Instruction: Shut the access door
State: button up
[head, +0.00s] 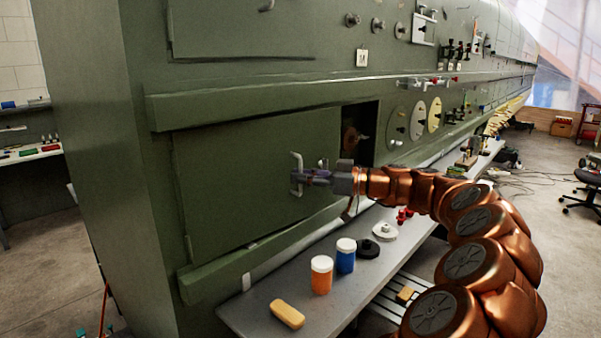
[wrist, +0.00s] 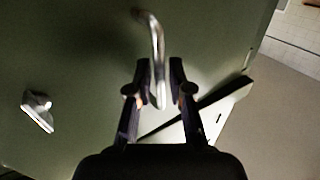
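The access door (head: 240,165) is a flat green panel between an upper and a lower rail on the green fuselage side. A dark opening (head: 368,125) shows past its right edge, with a brownish part inside. The door carries a metal bar handle (head: 296,174). My gripper (head: 308,177) is at this handle. In the wrist view the curved handle (wrist: 157,55) passes between the two fingertips of my gripper (wrist: 159,88). The fingers are apart, and a narrow gap seems to show on each side of the handle. A small metal fitting (wrist: 38,110) sits on the green surface at left.
A grey bench (head: 260,315) below the door holds an orange jar (head: 321,275), a blue jar (head: 345,256), a yellow block (head: 287,313), a black disc (head: 368,249) and a white disc (head: 385,231). Knobs and dials stick out right of the opening. Floor at far right is mostly free.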

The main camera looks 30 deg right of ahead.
jog(key=shift+w+a, duration=0.2)
jog(key=shift+w, duration=0.05)
jog(key=shift+c, duration=0.3)
grip_shut()
